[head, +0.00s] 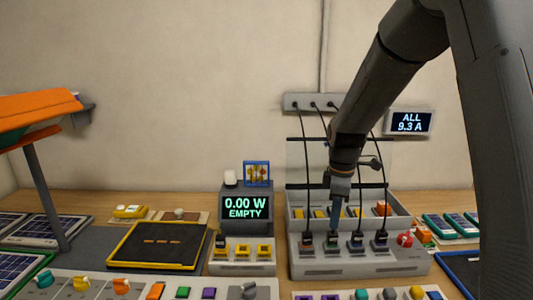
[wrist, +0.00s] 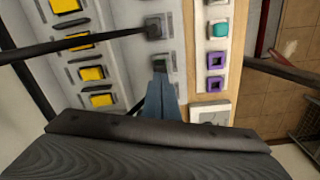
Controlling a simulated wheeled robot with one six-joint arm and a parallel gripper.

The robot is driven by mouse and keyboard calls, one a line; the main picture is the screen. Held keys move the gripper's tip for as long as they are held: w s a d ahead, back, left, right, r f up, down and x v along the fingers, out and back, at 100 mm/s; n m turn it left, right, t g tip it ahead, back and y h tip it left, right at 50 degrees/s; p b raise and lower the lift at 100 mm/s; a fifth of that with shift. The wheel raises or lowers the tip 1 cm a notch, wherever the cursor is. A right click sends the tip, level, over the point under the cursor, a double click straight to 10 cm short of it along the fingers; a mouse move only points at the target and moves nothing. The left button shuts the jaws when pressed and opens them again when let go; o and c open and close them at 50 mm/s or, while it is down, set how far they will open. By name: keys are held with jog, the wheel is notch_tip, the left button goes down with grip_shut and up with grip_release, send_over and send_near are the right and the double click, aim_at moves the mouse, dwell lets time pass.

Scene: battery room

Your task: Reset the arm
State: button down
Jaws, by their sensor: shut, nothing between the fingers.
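My arm reaches down from the upper right in the head view. My gripper (head: 335,222) points down over the grey charging block (head: 375,266), among the black plugs there. In the wrist view my gripper's blue-grey fingers (wrist: 160,72) are together and empty. Their tips are close to a dark socket or plug on the block; I cannot tell whether they touch it. Black plugs (head: 306,239) and (head: 380,241) stand in the block on either side of the fingers, with cables rising to a wall strip (head: 305,101).
A meter (head: 246,208) reads 0.00 W EMPTY. A wall display (head: 409,122) reads ALL 9.3 A. A yellow-rimmed black tray (head: 156,245) lies left; an orange-topped stand (head: 45,108) rises far left. Cables hang close around my gripper. The wall area above the meter is clear.

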jog(key=s+f+m+t+b, duration=0.1)
jog(key=s+f+m, duration=0.4)
jog(key=s+m, duration=0.9)
jog(key=shift+s+f+m+b, duration=0.25)
jog(key=shift+s+b, duration=0.55)
jog(key=shift+s, duration=2.4)
